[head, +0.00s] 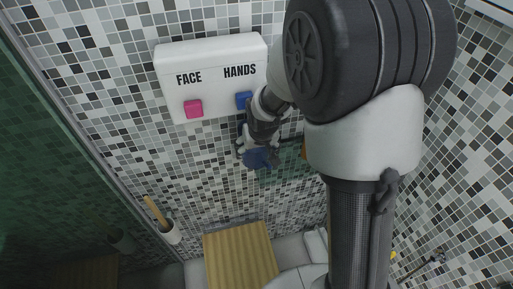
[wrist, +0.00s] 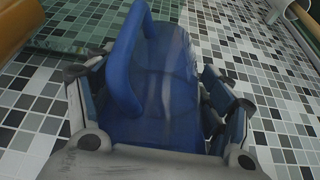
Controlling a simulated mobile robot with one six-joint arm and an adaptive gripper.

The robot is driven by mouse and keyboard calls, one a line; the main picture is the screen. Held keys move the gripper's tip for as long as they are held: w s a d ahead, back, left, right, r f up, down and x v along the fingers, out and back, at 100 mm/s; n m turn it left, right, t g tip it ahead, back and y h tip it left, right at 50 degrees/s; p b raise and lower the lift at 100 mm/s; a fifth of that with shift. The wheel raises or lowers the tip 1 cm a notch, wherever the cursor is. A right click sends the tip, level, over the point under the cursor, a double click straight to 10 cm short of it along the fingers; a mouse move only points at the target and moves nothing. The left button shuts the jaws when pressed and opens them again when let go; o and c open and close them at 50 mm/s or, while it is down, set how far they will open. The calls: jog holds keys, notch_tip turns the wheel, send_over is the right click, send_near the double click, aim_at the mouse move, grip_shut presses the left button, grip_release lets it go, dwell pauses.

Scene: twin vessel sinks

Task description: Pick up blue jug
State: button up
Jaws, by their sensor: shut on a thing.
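The blue jug (head: 259,160) is in my gripper (head: 254,146), in front of the tiled surface and below the white panel. In the wrist view the jug (wrist: 165,75) fills the space between the fingers, with its handle arching up on the left side. My gripper (wrist: 152,88) is shut on the jug, with one finger on each side of its body. In the head view my arm covers part of the scene, and the jug shows only small.
A white panel (head: 212,61) marked FACE and HANDS carries a pink square (head: 194,108) and a blue square (head: 243,99). A wooden-handled item stands in a white holder (head: 171,234). A slatted wooden surface (head: 238,256) is below. Greenish glass (head: 60,170) lies left.

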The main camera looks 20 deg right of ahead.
jog(key=shift+c, duration=1)
jog(key=shift+r, duration=0.1)
